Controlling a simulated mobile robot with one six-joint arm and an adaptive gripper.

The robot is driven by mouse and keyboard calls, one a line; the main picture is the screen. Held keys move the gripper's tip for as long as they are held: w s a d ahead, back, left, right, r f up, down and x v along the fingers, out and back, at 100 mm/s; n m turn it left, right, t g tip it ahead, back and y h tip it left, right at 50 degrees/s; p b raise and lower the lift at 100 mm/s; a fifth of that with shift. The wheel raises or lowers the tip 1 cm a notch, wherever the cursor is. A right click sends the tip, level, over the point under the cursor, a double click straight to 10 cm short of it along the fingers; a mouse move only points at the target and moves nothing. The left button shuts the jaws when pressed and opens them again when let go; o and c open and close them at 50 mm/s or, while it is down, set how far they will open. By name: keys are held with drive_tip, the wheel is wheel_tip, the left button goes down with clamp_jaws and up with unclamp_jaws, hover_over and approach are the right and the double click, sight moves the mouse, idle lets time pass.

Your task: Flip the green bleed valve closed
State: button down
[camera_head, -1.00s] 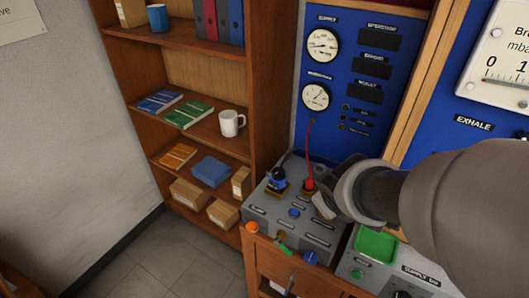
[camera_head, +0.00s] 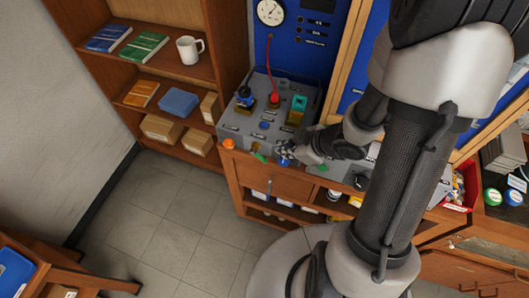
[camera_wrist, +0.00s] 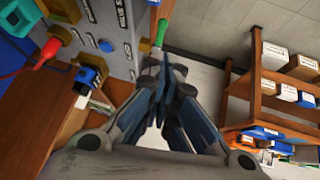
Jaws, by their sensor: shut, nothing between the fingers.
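The green bleed valve lever (camera_head: 260,157) sticks out from the front of the grey regulator box (camera_head: 238,125). In the wrist view the green lever (camera_wrist: 161,32) shows beside a brass-yellow body (camera_wrist: 146,46). My gripper (camera_head: 284,153) is at the front of the box, just right of the green lever in the head view, and empty. In the wrist view my gripper's fingers (camera_wrist: 164,58) are shut, with their tips close to the lever. I cannot tell whether they touch it. A blue valve (camera_wrist: 91,75) is left of the fingers; the gripper largely hides it in the head view.
An orange knob (camera_head: 229,144) sits left of the green lever. A red cable (camera_head: 271,65) rises from the box top to the blue panel. A wooden cabinet (camera_head: 268,182) stands below the box. The tiled floor (camera_head: 170,240) in front is clear.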

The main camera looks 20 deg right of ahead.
sight(260, 156)
drive_tip(key=b+x, duration=0.6)
drive_tip(key=x, duration=0.8)
drive_tip(key=shift+b, duration=0.35)
drive_tip(key=shift+w+f, duration=0.1)
drive_tip(key=shift+f, duration=0.1)
